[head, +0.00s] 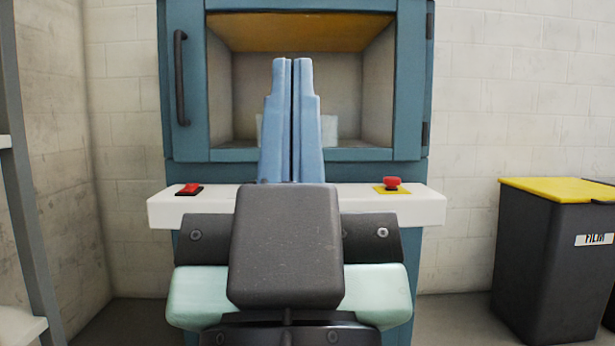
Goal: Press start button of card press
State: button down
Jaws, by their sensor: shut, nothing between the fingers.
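The card press (418,100) is a blue-teal cabinet with a windowed door and a dark vertical handle at its left. A white ledge (428,206) runs along its front. A red round knob (392,182) on a yellow plate sits at the right end. Which one is the start button, I cannot tell from labels. My gripper (292,65) is shut and empty, its blue fingers pointing up in front of the window between the two buttons, apparently touching neither. It hides the ledge's middle.
A dark bin (545,260) with a yellow lid stands on the floor at the right. A grey shelf frame (25,190) stands at the left edge. A pale block (328,128) shows inside the press behind my fingers. Floor between press and bin is clear.

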notch_tip(320, 180, up, 27)
jog(key=p, duration=2.5)
